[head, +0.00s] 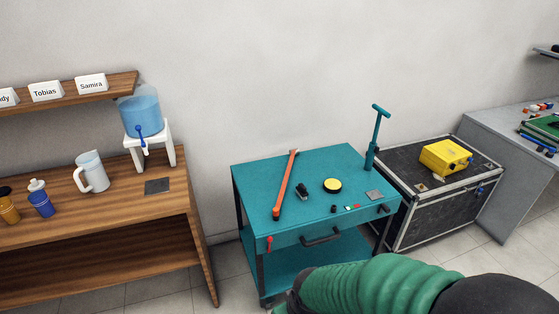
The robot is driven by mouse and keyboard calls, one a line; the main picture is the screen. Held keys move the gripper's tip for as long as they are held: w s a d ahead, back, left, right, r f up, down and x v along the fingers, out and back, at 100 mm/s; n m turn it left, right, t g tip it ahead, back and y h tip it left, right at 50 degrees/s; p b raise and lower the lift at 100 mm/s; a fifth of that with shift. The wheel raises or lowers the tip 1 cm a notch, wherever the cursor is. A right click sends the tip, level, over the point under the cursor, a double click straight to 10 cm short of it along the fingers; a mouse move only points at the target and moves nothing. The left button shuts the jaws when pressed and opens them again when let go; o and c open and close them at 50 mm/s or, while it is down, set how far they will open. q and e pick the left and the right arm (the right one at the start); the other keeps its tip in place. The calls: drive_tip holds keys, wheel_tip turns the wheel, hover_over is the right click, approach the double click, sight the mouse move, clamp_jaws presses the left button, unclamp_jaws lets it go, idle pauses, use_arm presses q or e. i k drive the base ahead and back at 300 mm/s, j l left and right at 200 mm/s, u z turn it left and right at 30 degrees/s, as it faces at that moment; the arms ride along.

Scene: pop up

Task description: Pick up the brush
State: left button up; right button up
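No object in the head view is clearly a brush. The nearest candidate is a small dark object (302,190) lying on top of the teal cart (260,181), but it is too small to tell what it is. It lies between a long orange-red tool (286,184) and a round yellow-and-black object (332,185). My green, ribbed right arm crosses the bottom right, in front of and below the cart top. Its gripper fingers do not show. My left gripper is out of view.
A teal hand pump (376,137) stands at the cart's back right corner. Small parts lie near its front right. A wooden shelf unit (120,209) with a water dispenser (141,115) and pitcher (91,172) is left. A black case (425,209) carries a yellow box (446,157) at right.

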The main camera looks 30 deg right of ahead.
sight(302, 190)
drive_tip(key=z, duration=1.05)
